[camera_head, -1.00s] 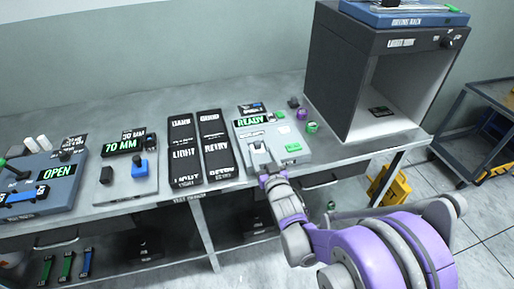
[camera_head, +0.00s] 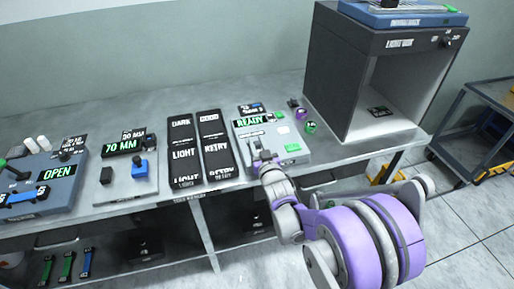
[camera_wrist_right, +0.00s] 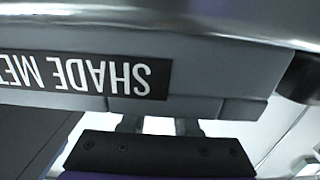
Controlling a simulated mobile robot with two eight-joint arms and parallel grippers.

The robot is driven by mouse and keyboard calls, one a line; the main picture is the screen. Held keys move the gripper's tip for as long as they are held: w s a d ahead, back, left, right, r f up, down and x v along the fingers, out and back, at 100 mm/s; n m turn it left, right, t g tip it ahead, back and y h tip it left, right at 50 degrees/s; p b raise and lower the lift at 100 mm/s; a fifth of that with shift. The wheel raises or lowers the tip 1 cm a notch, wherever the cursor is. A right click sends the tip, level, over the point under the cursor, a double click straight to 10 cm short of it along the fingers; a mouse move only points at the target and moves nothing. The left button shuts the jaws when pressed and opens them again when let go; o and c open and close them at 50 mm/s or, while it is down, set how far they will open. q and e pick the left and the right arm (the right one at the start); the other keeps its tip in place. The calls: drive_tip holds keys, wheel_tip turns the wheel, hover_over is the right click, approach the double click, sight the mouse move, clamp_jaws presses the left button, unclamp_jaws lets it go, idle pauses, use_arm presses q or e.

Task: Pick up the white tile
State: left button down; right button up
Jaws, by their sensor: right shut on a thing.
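My right gripper (camera_head: 263,158) is at the front part of the shade meter (camera_head: 265,134), a pale device with a green READY display. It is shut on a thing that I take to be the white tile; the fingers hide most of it. In the right wrist view, the fingers (camera_wrist_right: 158,126) show close to the meter's front edge, with its SHADE METER label upside down; the tile is not clear there. A small white square (camera_head: 282,130) lies on the meter's top, above the green patch. My left gripper is not in view.
Two dark label boards (camera_head: 183,150) lie left of the meter. A purple-topped and a green-topped small item (camera_head: 311,127) lie to its right, beside the open grey light booth (camera_head: 326,75). The bench's back strip is clear. A cart (camera_head: 478,120) stands at the far right.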

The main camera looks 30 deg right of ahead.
clamp_jaws()
drive_tip(key=shift+r, duration=0.1)
